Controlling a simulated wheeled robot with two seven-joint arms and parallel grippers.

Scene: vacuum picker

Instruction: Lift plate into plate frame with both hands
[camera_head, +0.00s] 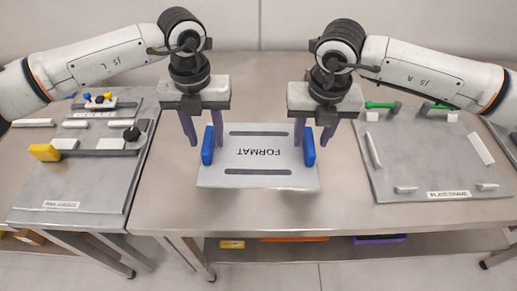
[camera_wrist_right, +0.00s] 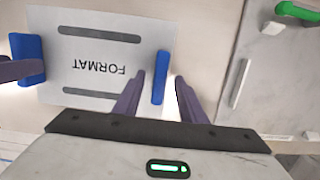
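The plate (camera_head: 258,185) is a light grey board marked FORMAT with two dark slots, between my two grippers over the middle table. It has a left blue handle (camera_head: 208,146) and a right blue handle (camera_head: 309,147). My left gripper (camera_head: 203,138) is open, its fingers spread by the left handle. My right gripper (camera_head: 314,138) is open at the right handle. In the right wrist view, that handle (camera_wrist_right: 159,78) shows between the spread fingers, with gaps beside it. The plate frame (camera_head: 430,150) is a grey board with white blocks and green clamps, to the right.
A grey fixture board (camera_head: 75,180) with a yellow-ended bar (camera_head: 45,152) and coloured knobs lies on the left table. Bare tabletop (camera_head: 345,205) lies between the plate and the frame. A lower shelf with coloured boxes shows beneath the table.

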